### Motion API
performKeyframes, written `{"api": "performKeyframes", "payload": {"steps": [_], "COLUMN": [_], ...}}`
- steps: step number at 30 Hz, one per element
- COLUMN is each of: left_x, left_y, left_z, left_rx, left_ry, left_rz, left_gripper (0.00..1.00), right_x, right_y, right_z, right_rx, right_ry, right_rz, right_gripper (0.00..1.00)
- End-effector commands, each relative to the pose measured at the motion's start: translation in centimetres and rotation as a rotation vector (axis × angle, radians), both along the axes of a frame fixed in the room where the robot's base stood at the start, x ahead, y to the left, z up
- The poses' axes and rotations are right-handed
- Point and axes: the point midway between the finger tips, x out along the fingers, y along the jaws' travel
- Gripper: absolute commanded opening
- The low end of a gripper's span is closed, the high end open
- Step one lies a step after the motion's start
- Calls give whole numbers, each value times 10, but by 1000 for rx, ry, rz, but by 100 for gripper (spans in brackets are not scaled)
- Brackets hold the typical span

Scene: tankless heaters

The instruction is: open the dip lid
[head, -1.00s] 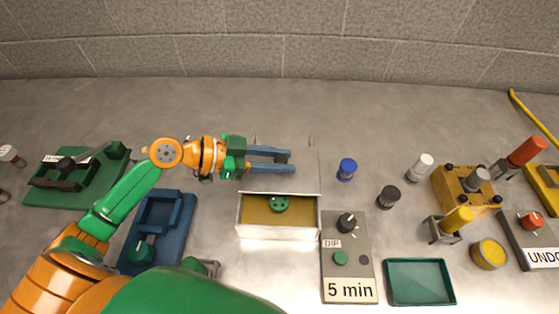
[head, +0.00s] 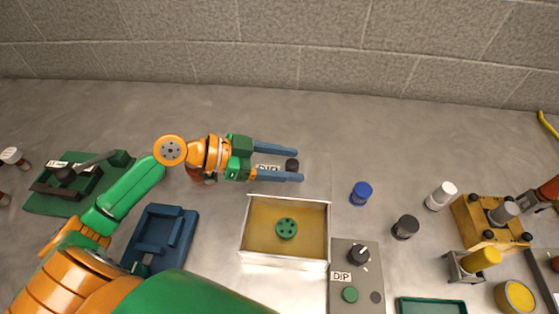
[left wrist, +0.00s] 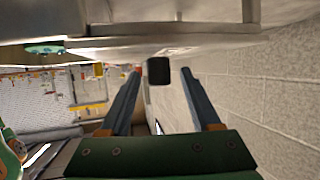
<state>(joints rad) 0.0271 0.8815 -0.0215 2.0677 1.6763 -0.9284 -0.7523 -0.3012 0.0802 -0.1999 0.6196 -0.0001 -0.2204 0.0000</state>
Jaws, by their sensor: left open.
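The dip box (head: 325,252) is a pale metal box with amber liquid and a round green part (head: 286,228) inside. Its top is uncovered in the head view. The grey dip lid (head: 317,184) is swung back behind the box's rear edge, its exact angle hard to tell. My left gripper (head: 296,163) is open over the lid, with its two blue fingers on either side of the dark lid knob (head: 292,165). The knob also shows between the spread fingers in the left wrist view (left wrist: 158,70). My right gripper is not in view.
A grey DIP control panel (head: 343,285) with a black dial stands right of the box. Blue (head: 361,193) and black (head: 405,227) caps stand farther right, near a yellow fixture (head: 480,222). A blue fixture (head: 160,236) is at left. The bench behind the lid is clear.

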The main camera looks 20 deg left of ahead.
Motion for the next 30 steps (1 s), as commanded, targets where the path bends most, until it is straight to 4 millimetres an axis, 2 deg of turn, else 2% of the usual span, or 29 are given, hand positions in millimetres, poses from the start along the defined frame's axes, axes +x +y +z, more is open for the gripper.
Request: {"api": "performKeyframes", "payload": {"steps": [1,6,12,30], "left_x": [-4,-18,-28,-29], "left_y": [7,29,45,47], "left_z": [-3,8,20,22], "left_rx": [5,6,2,2], "left_ry": [1,2,1,0], "left_rz": [0,-2,-2,-3], "left_gripper": [64,64,64,64], "right_x": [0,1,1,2], "right_y": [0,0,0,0], "right_z": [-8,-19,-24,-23], "right_rx": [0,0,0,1], "right_ry": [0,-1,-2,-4], "right_rz": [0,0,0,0], "right_gripper": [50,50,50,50]}}
